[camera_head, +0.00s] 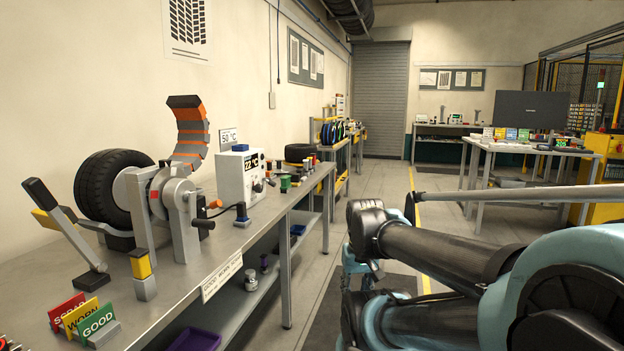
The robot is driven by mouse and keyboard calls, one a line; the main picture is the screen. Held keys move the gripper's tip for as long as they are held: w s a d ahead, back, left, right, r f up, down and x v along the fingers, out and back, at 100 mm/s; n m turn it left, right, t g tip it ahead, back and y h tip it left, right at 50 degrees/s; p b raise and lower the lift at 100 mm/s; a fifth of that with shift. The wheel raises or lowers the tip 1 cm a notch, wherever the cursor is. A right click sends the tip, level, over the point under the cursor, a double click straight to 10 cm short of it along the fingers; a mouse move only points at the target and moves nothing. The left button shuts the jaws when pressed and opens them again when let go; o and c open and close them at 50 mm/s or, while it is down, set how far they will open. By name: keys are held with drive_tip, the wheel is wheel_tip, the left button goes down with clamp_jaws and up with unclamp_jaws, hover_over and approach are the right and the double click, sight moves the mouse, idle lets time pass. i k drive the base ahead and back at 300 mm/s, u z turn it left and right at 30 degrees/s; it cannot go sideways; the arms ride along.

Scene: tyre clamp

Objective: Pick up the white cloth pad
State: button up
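I cannot make out a white cloth pad anywhere in the head camera view. My arm fills the lower right, with dark links and teal joints, and hides part of the floor behind it. The end of the arm with my gripper cannot be seen. The near workbench (150,327) on the left carries a black tyre (97,190) beside a grey clamp fixture (183,222) with an orange and grey curved piece on top. A white meter box (232,176) stands to the right of the fixture.
Red, yellow and green sorting signs (97,320) stand at the bench's front left, near a long black-handled lever (62,222). A purple tray (195,340) lies on the lower shelf. Another table (480,147) stands at the back right. Open floor (388,180) runs between them.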

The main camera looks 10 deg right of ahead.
sight(302, 170)
drive_tip(key=z, duration=0.45)
drive_tip(key=i, duration=1.85)
drive_tip(key=u, duration=0.65)
drive_tip(key=i, duration=0.25)
drive_tip(key=u, duration=0.25)
